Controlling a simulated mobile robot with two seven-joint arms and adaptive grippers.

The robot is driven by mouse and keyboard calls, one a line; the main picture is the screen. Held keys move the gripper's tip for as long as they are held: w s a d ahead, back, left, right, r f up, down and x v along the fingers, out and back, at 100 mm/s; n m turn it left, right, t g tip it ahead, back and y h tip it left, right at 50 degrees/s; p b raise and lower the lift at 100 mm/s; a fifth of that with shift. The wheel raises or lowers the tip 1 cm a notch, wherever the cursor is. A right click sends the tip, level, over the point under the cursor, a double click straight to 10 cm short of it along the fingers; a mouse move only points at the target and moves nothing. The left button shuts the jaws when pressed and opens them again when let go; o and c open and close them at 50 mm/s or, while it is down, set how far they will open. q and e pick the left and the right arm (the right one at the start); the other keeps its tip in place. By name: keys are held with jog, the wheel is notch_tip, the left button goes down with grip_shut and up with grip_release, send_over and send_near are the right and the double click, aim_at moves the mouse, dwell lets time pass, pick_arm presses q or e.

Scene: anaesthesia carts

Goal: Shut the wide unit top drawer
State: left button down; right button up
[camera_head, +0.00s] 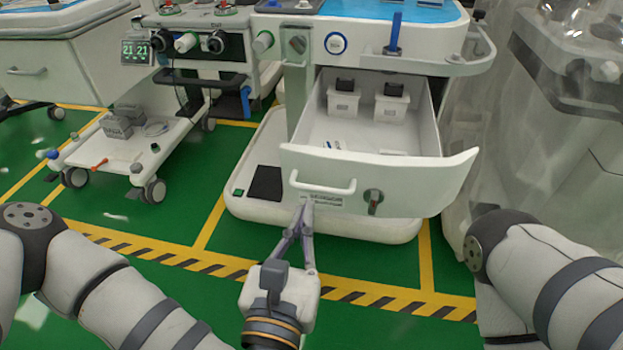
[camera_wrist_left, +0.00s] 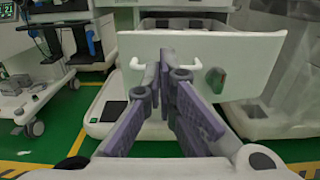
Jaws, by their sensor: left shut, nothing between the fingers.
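The wide unit's top drawer (camera_head: 383,188) is pulled out in the head view, with its white front facing me. It has a bar handle (camera_head: 323,186) on the left of its front and a dark lock (camera_head: 374,197) to the right. My left gripper (camera_head: 306,207) is shut and empty, its fingertips at the drawer front just below the handle. In the left wrist view, the gripper (camera_wrist_left: 167,60) overlaps the middle of the drawer front (camera_wrist_left: 225,50); I cannot tell whether it touches. My right gripper is out of view; only my right arm shows.
Two white boxes (camera_head: 343,103) sit inside the drawer. A low wheeled cart (camera_head: 120,150) stands at the left. A plastic-covered machine (camera_head: 550,110) stands close on the right. The green floor before the unit is clear, with yellow-black tape (camera_head: 350,288).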

aim_at(320, 161)
pick_arm(q)
jog(key=x, duration=1)
jog(key=shift+w+f, duration=0.1)
jog(key=shift+w, duration=0.1)
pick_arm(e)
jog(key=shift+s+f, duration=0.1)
